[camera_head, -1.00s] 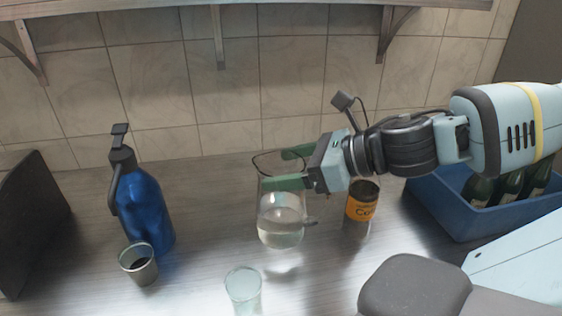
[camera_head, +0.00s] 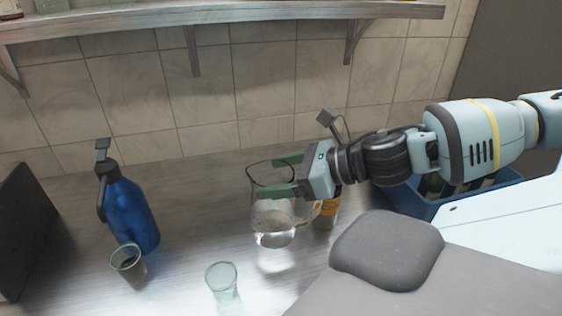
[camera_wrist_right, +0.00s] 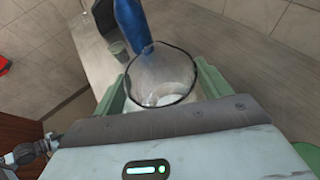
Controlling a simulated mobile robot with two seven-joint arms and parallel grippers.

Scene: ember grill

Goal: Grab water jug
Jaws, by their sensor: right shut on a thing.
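The water jug (camera_head: 272,222) is clear glass with a dark rim and some water in it. It is upright in the middle of the counter in the head view. My right gripper (camera_head: 288,174) comes in from the right and is shut on the jug's upper part, one green finger on each side. In the right wrist view the jug's round mouth (camera_wrist_right: 162,75) sits between the green fingers. I cannot tell whether its base touches the counter. My left gripper is not in view.
An empty glass (camera_head: 222,282) stands in front. An orange-labelled can (camera_head: 325,213) is close on the right, partly hidden. A blue crate (camera_head: 408,200) with bottles is further right. A shelf (camera_head: 230,22) hangs above.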

